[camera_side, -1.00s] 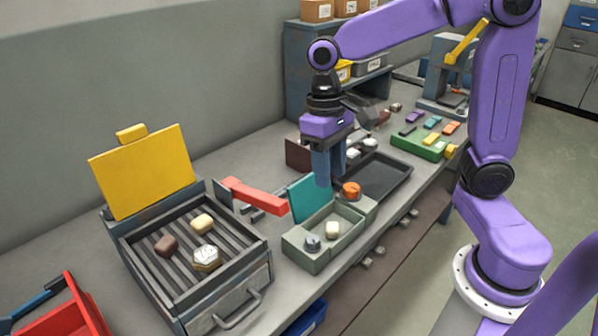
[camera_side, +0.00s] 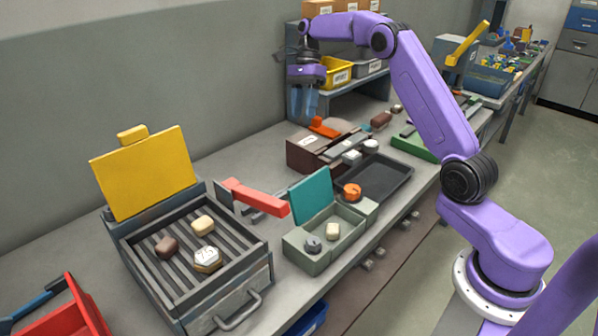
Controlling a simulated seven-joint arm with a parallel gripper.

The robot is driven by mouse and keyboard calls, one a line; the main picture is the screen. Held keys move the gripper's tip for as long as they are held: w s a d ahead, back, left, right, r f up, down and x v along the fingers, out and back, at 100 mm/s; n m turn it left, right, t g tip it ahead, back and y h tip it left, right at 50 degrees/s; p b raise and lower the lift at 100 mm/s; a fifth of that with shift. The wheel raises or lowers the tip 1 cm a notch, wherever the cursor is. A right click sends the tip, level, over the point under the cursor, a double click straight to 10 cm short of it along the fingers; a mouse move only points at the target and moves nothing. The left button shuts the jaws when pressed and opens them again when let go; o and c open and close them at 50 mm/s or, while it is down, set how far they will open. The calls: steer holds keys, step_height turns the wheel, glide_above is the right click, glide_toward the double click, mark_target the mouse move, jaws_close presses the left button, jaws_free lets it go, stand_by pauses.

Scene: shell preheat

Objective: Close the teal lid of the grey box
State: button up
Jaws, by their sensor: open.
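The grey box (camera_side: 312,262) stands open near the bench's front edge. Its teal lid (camera_side: 312,196) stands up at the back of the box. Inside the box are a dark grey knob-like piece (camera_side: 313,244) and a cream block (camera_side: 333,231).
A grill box (camera_side: 262,258) with a raised yellow lid (camera_side: 145,172) stands to the left. A red-handled clamp (camera_side: 258,197) lies between it and the grey box. A dark tray (camera_side: 378,178) is at the right. A brown box (camera_side: 304,152) stands behind.

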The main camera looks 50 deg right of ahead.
glide_toward(306, 194)
steer(key=w+f, duration=0.3)
steer(key=f, duration=0.3)
steer(key=shift+w+f, duration=0.2)
steer(key=shift+f, duration=0.15)
steer(key=shift+a, duration=0.1)
jaws_close()
